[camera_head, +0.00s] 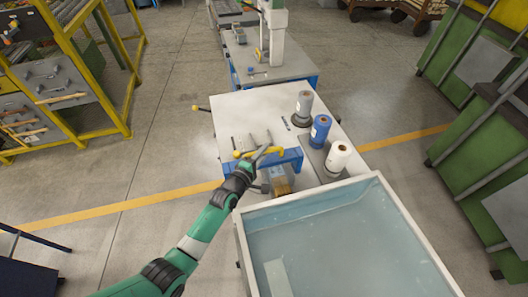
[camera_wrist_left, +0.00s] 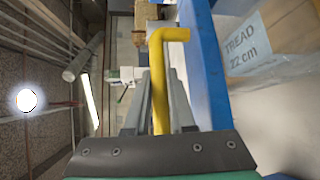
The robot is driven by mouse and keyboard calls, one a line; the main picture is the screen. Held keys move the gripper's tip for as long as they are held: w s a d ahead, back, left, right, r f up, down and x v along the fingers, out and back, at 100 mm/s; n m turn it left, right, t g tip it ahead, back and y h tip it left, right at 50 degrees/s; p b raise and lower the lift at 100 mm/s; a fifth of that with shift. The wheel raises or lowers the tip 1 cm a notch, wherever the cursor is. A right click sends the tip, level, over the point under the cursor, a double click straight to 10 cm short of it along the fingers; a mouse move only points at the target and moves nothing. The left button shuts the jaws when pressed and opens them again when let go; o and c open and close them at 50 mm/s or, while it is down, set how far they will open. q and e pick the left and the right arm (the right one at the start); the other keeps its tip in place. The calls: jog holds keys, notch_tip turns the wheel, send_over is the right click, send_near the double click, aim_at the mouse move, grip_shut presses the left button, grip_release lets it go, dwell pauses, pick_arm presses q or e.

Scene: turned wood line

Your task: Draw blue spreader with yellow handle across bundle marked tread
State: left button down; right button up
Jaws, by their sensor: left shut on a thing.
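The blue spreader (camera_head: 288,161) with its yellow handle (camera_head: 243,154) is at the front of the white worktable. My left gripper (camera_head: 262,155) is there, shut on the yellow handle. In the left wrist view the handle (camera_wrist_left: 160,85) stands between the grey fingers (camera_wrist_left: 158,105), and the blue spreader bar (camera_wrist_left: 204,65) runs alongside. The bundle marked TREAD 22 cm (camera_wrist_left: 258,45) is right of the bar in that view. In the head view a wrapped brown bundle (camera_head: 279,184) lies just below the bar, partly hidden. My right gripper is not in view.
Grey (camera_head: 304,103), blue (camera_head: 320,131) and white (camera_head: 338,157) rolls stand along the table's right side. A large tank of pale bluish liquid (camera_head: 345,240) stands in front. Small rods lie on the worktable (camera_head: 245,108). A yellow rack (camera_head: 118,100) is at left; the floor between is clear.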

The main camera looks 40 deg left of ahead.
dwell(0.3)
pick_arm(q)
jog(key=c, duration=0.8)
grip_release()
jog(key=shift+o, duration=0.2)
jog(key=shift+r, duration=0.15)
